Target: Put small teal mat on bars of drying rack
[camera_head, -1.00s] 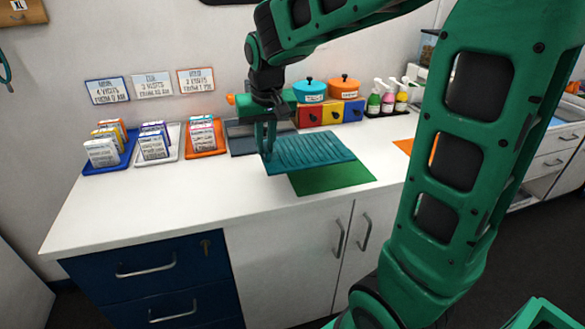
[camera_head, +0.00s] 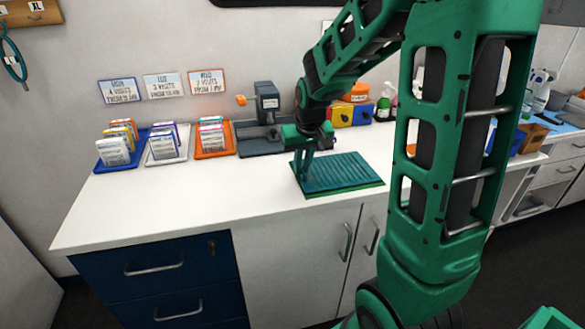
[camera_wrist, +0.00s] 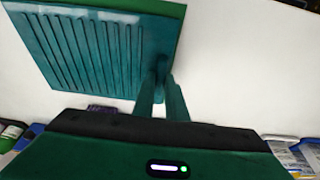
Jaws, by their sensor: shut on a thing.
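The small teal mat (camera_head: 340,172) is ribbed and flat, above a green mat (camera_head: 372,191) on the white counter. The green shows only as a thin rim around it; I cannot tell whether the two touch. My gripper (camera_head: 304,172) is shut on the teal mat at its left edge. In the wrist view, the fingers (camera_wrist: 160,85) pinch the edge of the teal mat (camera_wrist: 85,50), with a green strip (camera_wrist: 140,5) beyond. I make out no drying rack with bars in these frames.
Blue (camera_head: 108,166), white (camera_head: 152,159) and orange (camera_head: 224,150) card trays stand at the back left. A grey device with an orange knob (camera_head: 268,100) stands behind my gripper. Coloured boxes (camera_head: 341,114) and bottles (camera_head: 384,108) are at the back. The counter's front left (camera_head: 180,205) is clear.

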